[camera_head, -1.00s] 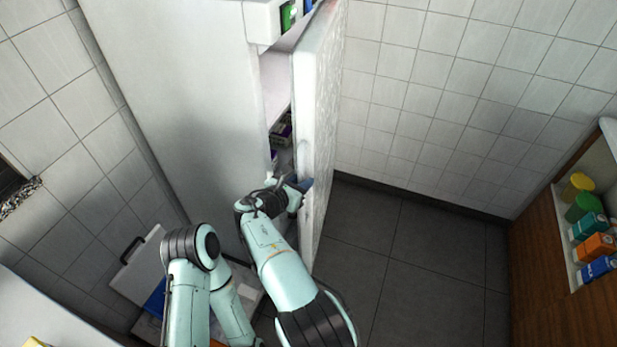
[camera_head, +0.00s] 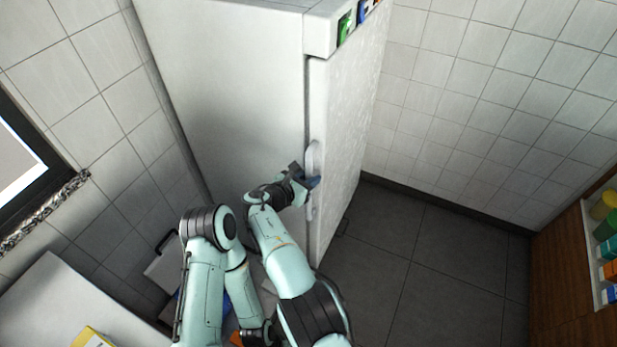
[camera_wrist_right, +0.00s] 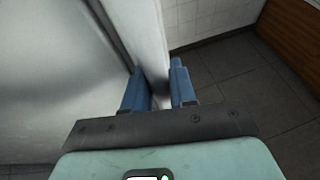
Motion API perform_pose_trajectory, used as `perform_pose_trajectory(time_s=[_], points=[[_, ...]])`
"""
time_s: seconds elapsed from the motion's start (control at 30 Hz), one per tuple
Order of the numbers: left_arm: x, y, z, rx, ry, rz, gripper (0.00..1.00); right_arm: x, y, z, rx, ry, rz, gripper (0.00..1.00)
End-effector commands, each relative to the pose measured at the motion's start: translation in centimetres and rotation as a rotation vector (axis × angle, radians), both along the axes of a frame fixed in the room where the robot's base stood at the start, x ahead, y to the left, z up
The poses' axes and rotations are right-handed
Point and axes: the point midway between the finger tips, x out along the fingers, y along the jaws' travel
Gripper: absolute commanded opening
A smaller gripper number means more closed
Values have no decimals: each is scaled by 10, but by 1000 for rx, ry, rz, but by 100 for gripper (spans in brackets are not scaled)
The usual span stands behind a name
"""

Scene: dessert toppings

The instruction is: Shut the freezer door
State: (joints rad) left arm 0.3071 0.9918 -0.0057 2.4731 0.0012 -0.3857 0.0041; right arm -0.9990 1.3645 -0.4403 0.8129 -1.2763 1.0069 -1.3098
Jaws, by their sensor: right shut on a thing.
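The white freezer (camera_head: 225,85) stands tall at the center of the head view. Its door (camera_head: 345,120) lies against the body, with only a thin dark seam along the near edge and no interior showing. I cannot tell whether a slight gap is left. The light vertical handle (camera_head: 313,157) is on the door's near edge. My right gripper (camera_head: 312,182), with blue fingers, is shut on the handle. In the right wrist view the fingers (camera_wrist_right: 160,88) sit on either side of a white upright part.
A white counter (camera_head: 60,300) with a yellow item is at the lower left. A wooden shelf unit (camera_head: 565,265) with colored containers is at the right. Open dark tiled floor (camera_head: 420,265) lies between freezer and shelf. Tiled walls stand behind.

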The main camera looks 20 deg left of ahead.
Motion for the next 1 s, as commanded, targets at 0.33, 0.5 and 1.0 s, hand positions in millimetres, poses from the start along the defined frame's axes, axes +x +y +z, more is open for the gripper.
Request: perform_pose_trajectory(time_s=[0.33, 0.5, 1.0], points=[[0, 0, 0, 0, 0, 0, 43, -3, 12, 4, 11, -7, 31, 32], [0, 0, 0, 0, 0, 0, 43, -3, 11, 4, 11, -6, 30, 32], [1, 0, 3, 0, -1, 0, 43, -3, 10, 7, 11, -4, 26, 32]])
